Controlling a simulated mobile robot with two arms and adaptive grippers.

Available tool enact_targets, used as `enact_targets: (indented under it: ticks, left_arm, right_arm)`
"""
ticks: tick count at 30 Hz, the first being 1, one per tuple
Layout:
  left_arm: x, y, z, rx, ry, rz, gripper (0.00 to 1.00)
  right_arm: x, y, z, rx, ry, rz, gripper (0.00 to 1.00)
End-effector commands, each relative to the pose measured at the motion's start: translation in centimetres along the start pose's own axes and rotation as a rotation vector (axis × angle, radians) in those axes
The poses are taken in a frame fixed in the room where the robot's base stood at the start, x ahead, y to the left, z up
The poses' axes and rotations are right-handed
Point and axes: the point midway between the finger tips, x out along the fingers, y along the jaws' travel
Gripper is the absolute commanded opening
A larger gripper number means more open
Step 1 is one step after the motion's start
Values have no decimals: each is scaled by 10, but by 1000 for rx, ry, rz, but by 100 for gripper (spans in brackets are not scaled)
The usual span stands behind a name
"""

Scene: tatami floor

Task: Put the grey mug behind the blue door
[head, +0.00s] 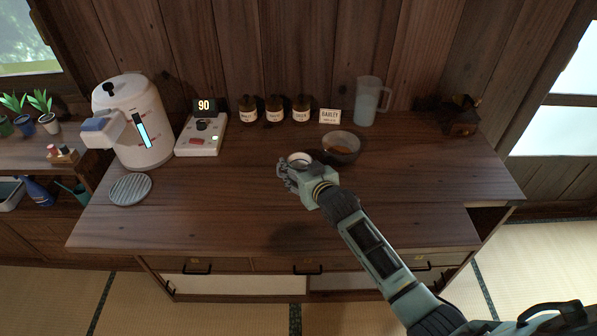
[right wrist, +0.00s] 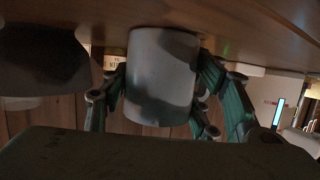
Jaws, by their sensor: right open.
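The grey mug (head: 299,158) stands on the wooden counter, mostly hidden behind my right gripper (head: 296,172) in the head view. In the right wrist view, which is upside down, the mug (right wrist: 162,75) sits between the spread fingers of the right gripper (right wrist: 164,90). The fingers are open around it, on both sides. I cannot tell whether any finger touches it. My left gripper is not in view. No blue door shows in either view; the cabinet fronts (head: 232,284) under the counter look white.
A dark bowl (head: 341,147) stands just right of the mug. Behind are jars (head: 274,110), a label card (head: 329,117) and a clear pitcher (head: 368,102). A white kettle (head: 135,122), control box (head: 201,136) and round coaster (head: 130,189) are left. The counter's front (head: 220,220) is clear.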

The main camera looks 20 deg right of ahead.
Motion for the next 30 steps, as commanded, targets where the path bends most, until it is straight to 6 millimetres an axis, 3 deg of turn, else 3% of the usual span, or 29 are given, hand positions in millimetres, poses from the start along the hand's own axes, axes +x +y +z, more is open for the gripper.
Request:
enact_targets:
  ticks: [11,26,30]
  left_arm:
    - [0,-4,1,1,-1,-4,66]
    - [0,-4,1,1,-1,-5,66]
    - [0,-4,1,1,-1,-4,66]
  right_arm:
    - [8,0,0,-1,0,0,55]
    - [8,0,-1,-1,2,0,12]
    - [8,0,-1,-1,2,0,10]
